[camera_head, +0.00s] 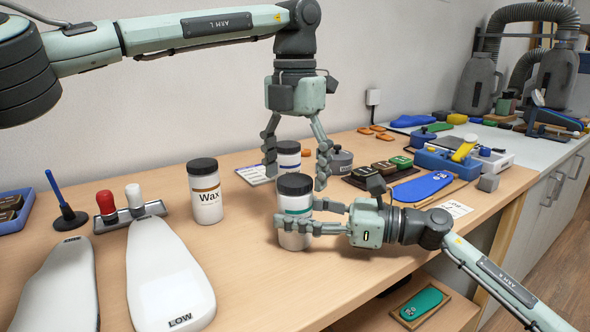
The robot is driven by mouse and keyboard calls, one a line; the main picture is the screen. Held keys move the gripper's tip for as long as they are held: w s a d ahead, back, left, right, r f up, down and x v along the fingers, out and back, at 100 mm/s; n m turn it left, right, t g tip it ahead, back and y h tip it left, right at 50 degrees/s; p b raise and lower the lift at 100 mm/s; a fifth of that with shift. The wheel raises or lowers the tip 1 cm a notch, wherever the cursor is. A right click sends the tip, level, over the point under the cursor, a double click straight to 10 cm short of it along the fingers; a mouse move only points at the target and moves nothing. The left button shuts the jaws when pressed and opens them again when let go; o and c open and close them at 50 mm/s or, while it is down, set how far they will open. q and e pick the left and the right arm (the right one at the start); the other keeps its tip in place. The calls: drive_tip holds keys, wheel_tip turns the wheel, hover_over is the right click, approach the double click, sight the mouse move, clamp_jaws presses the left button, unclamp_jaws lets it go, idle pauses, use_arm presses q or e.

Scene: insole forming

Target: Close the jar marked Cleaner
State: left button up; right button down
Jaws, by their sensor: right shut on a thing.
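A white jar (292,241) with a teal-banded label and a black lid (295,184) stands upright near the table's front edge. Its name is hidden by my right gripper (296,216), which is shut around the jar's body from the right. The lid sits on top of the jar; I cannot tell how tightly. My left gripper (297,170) points down over the lid, its fingers open on either side and apart from it. A second black-lidded jar (289,160) with a blue-purple band stands behind, partly hidden by the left gripper; its name is unreadable.
A dark tray of coloured blocks (383,170) and a blue insole (422,186) lie behind my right arm. Bare tabletop lies between the Wax jar and the held jar.

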use_arm(q)
wheel_tip(320, 180, up, 12)
idle(0.7)
use_arm(e)
drive_tip(key=c, duration=0.6)
unclamp_jaws()
drive_tip(key=v, duration=1.2)
